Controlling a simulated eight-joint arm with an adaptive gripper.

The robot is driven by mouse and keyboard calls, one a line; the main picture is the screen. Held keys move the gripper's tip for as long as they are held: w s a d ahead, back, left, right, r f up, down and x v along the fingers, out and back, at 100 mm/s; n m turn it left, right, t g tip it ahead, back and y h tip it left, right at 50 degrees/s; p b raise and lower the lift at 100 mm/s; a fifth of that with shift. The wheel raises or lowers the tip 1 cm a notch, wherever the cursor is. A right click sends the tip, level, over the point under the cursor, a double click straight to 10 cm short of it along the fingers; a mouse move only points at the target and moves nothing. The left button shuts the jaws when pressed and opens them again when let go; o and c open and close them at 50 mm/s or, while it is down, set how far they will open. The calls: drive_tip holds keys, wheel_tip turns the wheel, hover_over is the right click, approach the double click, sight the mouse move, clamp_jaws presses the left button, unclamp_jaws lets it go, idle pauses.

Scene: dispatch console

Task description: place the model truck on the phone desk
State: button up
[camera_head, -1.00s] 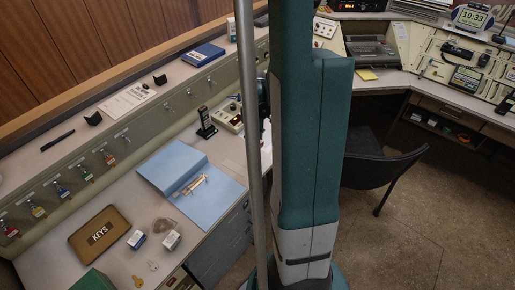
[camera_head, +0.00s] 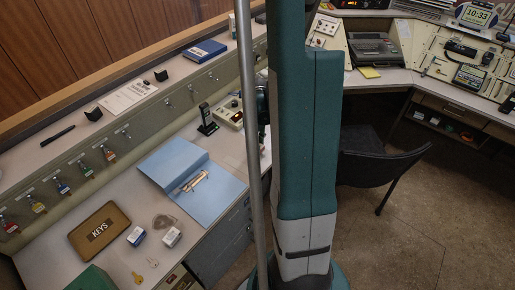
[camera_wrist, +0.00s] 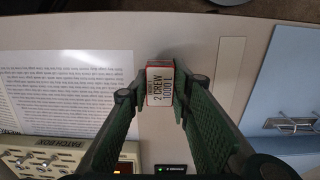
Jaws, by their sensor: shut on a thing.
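My gripper (camera_wrist: 158,98) is shut on a small red-edged block with a white label reading "2 CREW", which looks like the model truck (camera_wrist: 160,77). In the wrist camera it sits between the two green fingers, above a pale desk top (camera_wrist: 190,30). I cannot tell whether it touches the desk. In the head camera my arm hides the gripper and the truck. A dark upright handset (camera_head: 207,119) stands on the left desk (camera_head: 165,260); I cannot tell whether this is the phone desk.
In the wrist camera a printed sheet (camera_wrist: 75,85) and a patch box (camera_wrist: 40,160) lie left, a blue folder (camera_wrist: 285,75) right. The head camera shows the open folder (camera_head: 220,205), a keys tray (camera_head: 78,240), two small boxes and a dark chair (camera_head: 380,165).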

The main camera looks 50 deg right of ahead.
drive_tip(key=shift+f, duration=0.4)
drive_tip(key=shift+f, duration=0.15)
drive_tip(key=o, duration=0.9)
drive_tip(key=shift+r, duration=0.2)
drive_tip(key=shift+r+p, duration=1.2)
drive_tip(key=shift+r, duration=4.8)
drive_tip(key=shift+a, duration=0.1)
